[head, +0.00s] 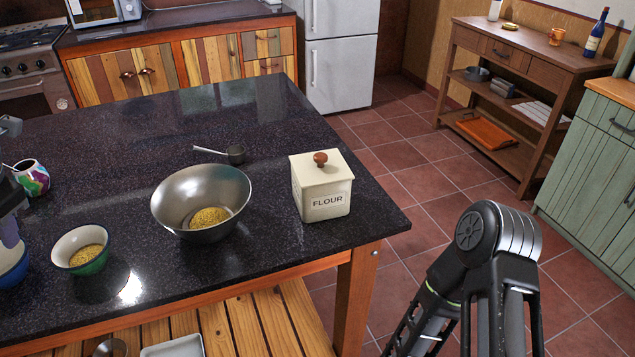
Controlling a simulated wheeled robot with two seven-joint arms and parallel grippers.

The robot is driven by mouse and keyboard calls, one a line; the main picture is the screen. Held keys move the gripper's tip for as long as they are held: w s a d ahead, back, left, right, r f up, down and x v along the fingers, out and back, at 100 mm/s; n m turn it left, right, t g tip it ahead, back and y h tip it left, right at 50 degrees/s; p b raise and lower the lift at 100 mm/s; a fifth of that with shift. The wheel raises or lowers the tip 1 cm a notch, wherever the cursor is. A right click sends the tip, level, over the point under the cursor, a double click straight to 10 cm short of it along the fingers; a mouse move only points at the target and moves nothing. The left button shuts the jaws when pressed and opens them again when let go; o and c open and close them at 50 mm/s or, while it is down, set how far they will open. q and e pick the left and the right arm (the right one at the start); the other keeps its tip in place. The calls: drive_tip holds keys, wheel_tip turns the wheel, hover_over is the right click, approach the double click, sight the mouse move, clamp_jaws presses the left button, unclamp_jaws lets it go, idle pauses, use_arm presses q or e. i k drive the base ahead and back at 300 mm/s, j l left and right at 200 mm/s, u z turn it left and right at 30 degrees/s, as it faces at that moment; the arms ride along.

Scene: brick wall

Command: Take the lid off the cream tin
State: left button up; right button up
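The cream tin (325,203), marked FLOUR, stands upright near the right corner of the dark stone table. Its square cream lid (321,173) sits on top, with a round brown knob (320,158) in the middle. My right arm shows at the lower right, off the table's edge and apart from the tin; its gripper is not visible. Part of my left arm shows at the left edge; I cannot make out its fingertips.
A large metal bowl (180,194) with yellow grains stands left of the tin. A measuring scoop (235,154) lies behind it. A small green bowl (93,263) and a colourful cup (34,178) are at the left. The table's right edge is close to the tin.

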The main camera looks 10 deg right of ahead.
sight(316, 169)
drive_tip(key=k+l, duration=0.1)
drive_tip(key=l, duration=0.35)
drive_tip(key=k+l, duration=0.15)
drive_tip(key=l, duration=0.3)
drive_tip(key=k+l, duration=0.1)
drive_tip(key=l, duration=0.35)
